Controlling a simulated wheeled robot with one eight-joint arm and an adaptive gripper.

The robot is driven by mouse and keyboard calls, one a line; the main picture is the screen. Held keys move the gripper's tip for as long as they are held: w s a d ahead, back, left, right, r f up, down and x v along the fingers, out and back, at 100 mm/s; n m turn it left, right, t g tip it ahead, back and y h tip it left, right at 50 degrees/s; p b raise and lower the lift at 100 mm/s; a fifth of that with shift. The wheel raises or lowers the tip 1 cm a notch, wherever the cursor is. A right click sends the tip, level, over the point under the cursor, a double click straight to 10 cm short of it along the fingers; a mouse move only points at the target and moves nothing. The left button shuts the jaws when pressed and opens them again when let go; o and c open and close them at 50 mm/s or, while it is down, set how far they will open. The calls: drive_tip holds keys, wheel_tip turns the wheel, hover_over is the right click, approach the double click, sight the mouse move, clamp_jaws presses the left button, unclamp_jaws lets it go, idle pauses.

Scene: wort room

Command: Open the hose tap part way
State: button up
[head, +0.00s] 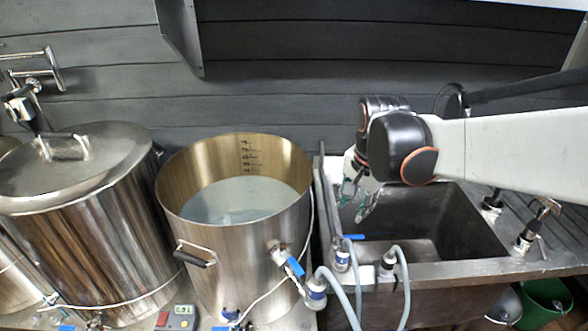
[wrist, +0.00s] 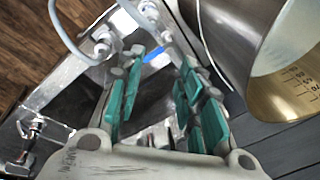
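The hose tap (head: 341,258) stands at the left front rim of the sink, with a grey hose running down from it. Its blue lever (head: 354,237) points right over the basin edge. In the wrist view the blue lever (wrist: 155,55) shows between and beyond the fingertips. My gripper (head: 357,197) hangs over the left part of the sink, behind and above the lever. In the wrist view, my gripper (wrist: 160,68) has its two teal-padded fingers apart with nothing held. It looks clear of the lever, though the exact gap is hard to tell.
A steel kettle of liquid (head: 245,170) stands left of the sink (head: 450,270), with a blue-handled valve (head: 295,265) and hose. A second hose fitting (head: 387,262) is right of the tap. A lidded vessel (head: 100,220) is far left; sink faucets (head: 535,225) are right.

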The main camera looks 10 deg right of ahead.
sight(357, 236)
drive_tip(key=w+d+f+m+g+p, duration=0.2)
drive_tip(key=w+d+f+m+g, duration=0.1)
drive_tip(key=w+d+f+m, duration=0.4)
drive_tip(key=shift+m, duration=0.6)
drive_tip(key=f+b, duration=0.1)
drive_tip(key=f, duration=0.3)
drive_tip(key=f+b, duration=0.1)
drive_tip(key=f, duration=0.3)
drive_tip(key=f+b, duration=0.1)
drive_tip(key=f, duration=0.3)
drive_tip(key=shift+w+a+f+b, duration=0.2)
drive_tip(key=shift+w+b, duration=0.1)
drive_tip(key=shift+b, duration=0.05)
clamp_jaws()
